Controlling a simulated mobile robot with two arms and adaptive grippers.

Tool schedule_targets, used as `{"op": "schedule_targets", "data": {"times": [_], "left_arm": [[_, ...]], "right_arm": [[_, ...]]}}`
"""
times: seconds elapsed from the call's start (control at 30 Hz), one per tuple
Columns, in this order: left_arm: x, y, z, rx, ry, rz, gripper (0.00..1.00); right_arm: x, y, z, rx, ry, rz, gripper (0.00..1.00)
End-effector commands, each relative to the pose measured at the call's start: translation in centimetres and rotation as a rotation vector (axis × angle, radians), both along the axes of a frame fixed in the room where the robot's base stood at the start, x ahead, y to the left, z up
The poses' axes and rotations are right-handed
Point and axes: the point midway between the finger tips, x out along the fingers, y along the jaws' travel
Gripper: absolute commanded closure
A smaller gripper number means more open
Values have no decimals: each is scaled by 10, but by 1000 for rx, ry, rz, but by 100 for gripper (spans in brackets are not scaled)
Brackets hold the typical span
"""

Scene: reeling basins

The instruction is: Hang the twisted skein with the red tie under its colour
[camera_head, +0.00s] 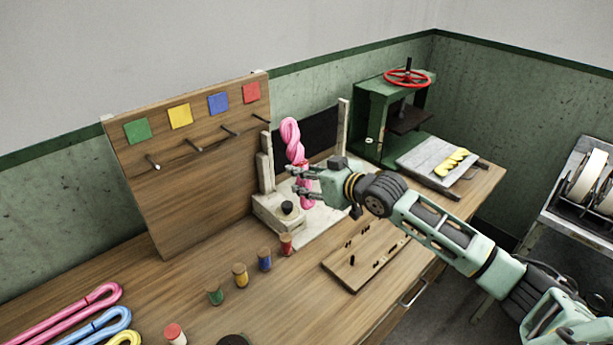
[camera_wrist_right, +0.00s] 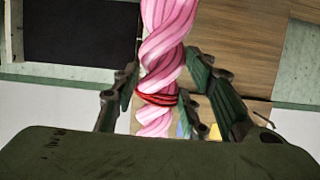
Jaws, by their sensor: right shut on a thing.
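My right gripper (camera_head: 299,181) is shut on a twisted pink skein (camera_head: 290,133), which hangs roughly upright in front of a pale stand with a dark panel. In the right wrist view the skein (camera_wrist_right: 168,40) runs between my fingers, and a red tie (camera_wrist_right: 157,98) wraps it near them. A wooden board (camera_head: 190,205) leans at the back left. It carries a green (camera_head: 137,130), a yellow (camera_head: 180,115), a blue (camera_head: 218,102) and a red square (camera_head: 250,92), with a peg below each. The pegs look empty. The red square's peg (camera_head: 262,118) is left of the skein.
Small green, yellow, blue and red spools (camera_head: 285,243) stand before the board. The pale stand (camera_head: 325,226) is under my right gripper. Loose skeins (camera_head: 75,312) lie front left. A green press (camera_head: 375,115) stands at the back right. A flat pegged board (camera_head: 340,268) lies near the front edge.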

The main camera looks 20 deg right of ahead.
Motion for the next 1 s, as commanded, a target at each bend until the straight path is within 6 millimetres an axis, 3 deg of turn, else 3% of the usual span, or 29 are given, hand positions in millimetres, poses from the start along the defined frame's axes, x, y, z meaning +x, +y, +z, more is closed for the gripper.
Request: {"op": "schedule_targets", "data": {"times": [1.0], "left_arm": [[0, -8, -32, -9, 0, 1, 74]], "right_arm": [[46, 18, -5, 1, 1, 1, 87]]}}
